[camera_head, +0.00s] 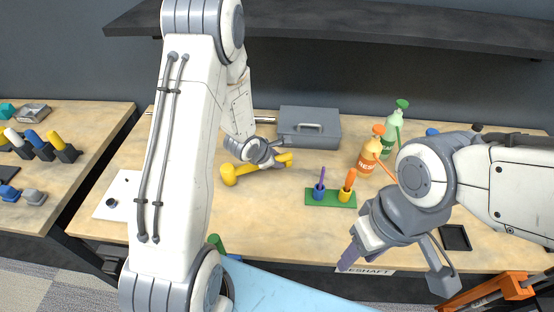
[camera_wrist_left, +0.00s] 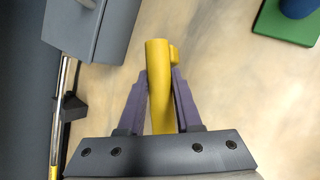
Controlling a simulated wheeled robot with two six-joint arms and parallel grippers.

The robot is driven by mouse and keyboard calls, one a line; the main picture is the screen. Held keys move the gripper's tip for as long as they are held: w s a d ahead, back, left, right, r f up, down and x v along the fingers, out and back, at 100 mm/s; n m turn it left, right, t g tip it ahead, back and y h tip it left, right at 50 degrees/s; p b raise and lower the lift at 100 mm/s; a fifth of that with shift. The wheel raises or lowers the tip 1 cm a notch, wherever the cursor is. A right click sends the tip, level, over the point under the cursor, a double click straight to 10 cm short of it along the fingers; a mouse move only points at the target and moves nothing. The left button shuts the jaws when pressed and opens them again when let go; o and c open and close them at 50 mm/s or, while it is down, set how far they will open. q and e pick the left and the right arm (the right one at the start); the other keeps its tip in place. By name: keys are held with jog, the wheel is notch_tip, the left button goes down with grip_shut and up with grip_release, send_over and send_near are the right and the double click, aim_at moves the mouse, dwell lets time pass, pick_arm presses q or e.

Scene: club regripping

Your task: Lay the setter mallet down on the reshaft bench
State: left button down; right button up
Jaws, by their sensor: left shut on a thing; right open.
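The yellow setter mallet (camera_head: 229,175) is at the middle of the reshaft bench (camera_head: 275,222) in the head view, close to its surface. I cannot tell whether it touches the bench. My left gripper (camera_head: 275,160) is shut on it; in the left wrist view the purple fingers (camera_wrist_left: 160,95) close on both sides of the yellow mallet (camera_wrist_left: 158,60). The wrist and fingers hide part of the mallet in the head view. My right gripper (camera_head: 353,255) is open and empty at the bench's front edge, by the label.
A grey toolbox (camera_head: 309,128) stands behind the mallet. A green holder (camera_head: 330,198) with a purple and an orange tool is to its right. An orange bottle (camera_head: 371,152) and a green bottle (camera_head: 392,130) stand further right. A white sheet (camera_head: 120,193) lies left. The front middle is clear.

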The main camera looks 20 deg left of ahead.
pick_arm(q)
jog(key=shift+f, duration=0.35)
jog(key=c, duration=0.5)
grip_release()
jog(key=shift+f, duration=0.1)
jog(key=shift+s+f, duration=0.1)
